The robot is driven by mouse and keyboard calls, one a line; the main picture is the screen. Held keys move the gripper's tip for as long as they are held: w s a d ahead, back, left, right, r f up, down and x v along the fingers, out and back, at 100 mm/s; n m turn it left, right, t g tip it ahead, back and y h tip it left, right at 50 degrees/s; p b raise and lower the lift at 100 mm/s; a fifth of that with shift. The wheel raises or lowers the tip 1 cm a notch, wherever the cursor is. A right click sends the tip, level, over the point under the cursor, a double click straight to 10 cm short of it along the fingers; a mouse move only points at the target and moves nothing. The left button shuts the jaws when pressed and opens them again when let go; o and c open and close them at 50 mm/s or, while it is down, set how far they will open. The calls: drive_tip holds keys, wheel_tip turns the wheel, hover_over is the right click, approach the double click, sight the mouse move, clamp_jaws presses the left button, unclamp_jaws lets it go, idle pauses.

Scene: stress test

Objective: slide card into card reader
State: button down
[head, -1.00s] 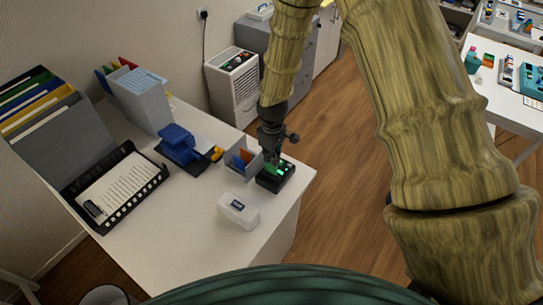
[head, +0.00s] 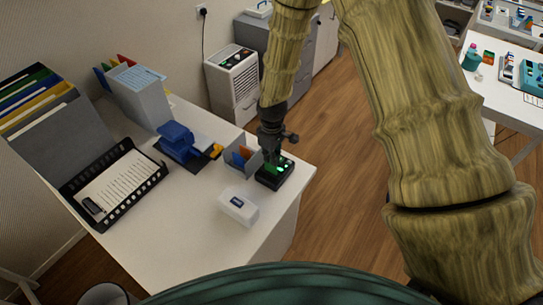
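The card reader (head: 283,178) is a small black box with green lights on its top, at the right edge of the white desk in the head view. My gripper (head: 272,158) points down just above the reader, over its left part. A small green patch (head: 272,167) shows at the fingertips; it may be the card, but it is too small to tell. The fingers are too small and dark to tell whether they are open or shut.
A grey holder with orange and blue cards (head: 242,155) stands just left of the reader. A clear white box (head: 238,207) lies in front. A blue device (head: 178,142), a black paper tray (head: 118,186) and a file box (head: 140,92) stand further left. The desk's front middle is clear.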

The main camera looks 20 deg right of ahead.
drive_tip(key=shift+f+b, duration=0.8)
drive_tip(key=shift+f, duration=0.9)
drive_tip(key=c, duration=1.6)
unclamp_jaws()
drive_tip(key=shift+o, duration=0.2)
wheel_tip(320, 180, up, 12)
